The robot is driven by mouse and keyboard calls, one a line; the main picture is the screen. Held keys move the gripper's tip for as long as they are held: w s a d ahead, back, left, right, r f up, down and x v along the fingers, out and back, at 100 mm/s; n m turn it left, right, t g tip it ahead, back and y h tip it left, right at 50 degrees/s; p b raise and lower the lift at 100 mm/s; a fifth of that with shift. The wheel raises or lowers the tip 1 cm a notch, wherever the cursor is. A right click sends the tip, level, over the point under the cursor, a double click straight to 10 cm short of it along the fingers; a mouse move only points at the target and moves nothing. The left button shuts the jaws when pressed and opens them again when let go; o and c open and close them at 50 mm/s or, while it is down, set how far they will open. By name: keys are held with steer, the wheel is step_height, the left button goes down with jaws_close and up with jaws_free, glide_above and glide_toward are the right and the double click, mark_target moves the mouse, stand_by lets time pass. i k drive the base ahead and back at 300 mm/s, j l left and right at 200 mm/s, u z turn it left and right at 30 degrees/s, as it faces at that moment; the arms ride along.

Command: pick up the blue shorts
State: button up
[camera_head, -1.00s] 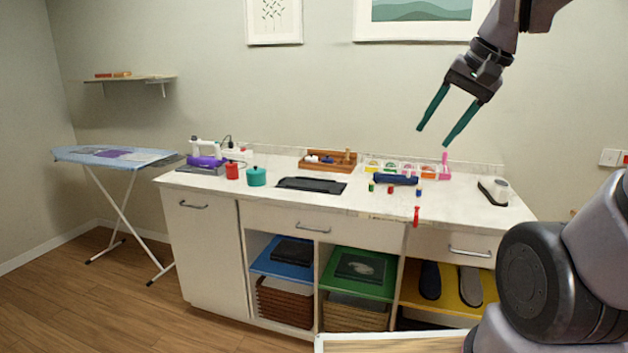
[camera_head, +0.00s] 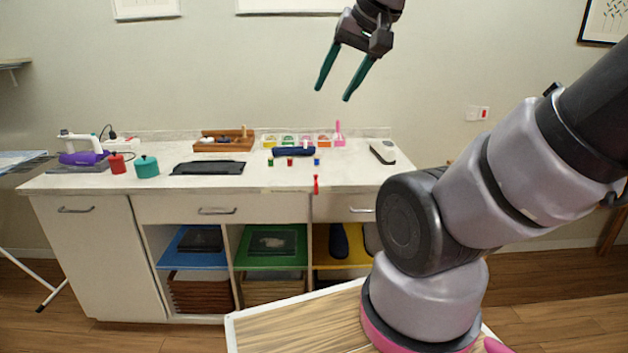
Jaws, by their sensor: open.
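I cannot make out for sure which thing is the blue shorts. A dark blue rolled cloth-like item (camera_head: 293,151) lies on the counter (camera_head: 225,183), behind several small coloured spools. Dark folded items lie in the open shelves below: one (camera_head: 200,241) on a blue board and one (camera_head: 272,242) on a green board. A long dark blue item (camera_head: 338,240) is on a yellow board, partly cut off by my arm. My gripper (camera_head: 334,93) is open and empty, high above the back of the counter, apart from everything.
A black flat tray (camera_head: 208,168), a teal pot (camera_head: 146,167), a red pot (camera_head: 117,164) and a sewing machine (camera_head: 80,147) stand on the left of the counter. A wooden tray (camera_head: 223,140) is at the back. A red-handled tool (camera_head: 316,184) is at the front edge.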

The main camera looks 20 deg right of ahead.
mark_target(285, 150)
steer(key=i+l+z, duration=0.3)
steer(key=i, duration=0.5)
steer(key=i+j+z, duration=0.1)
steer(key=i+z, duration=0.2)
steer(key=i, duration=0.5)
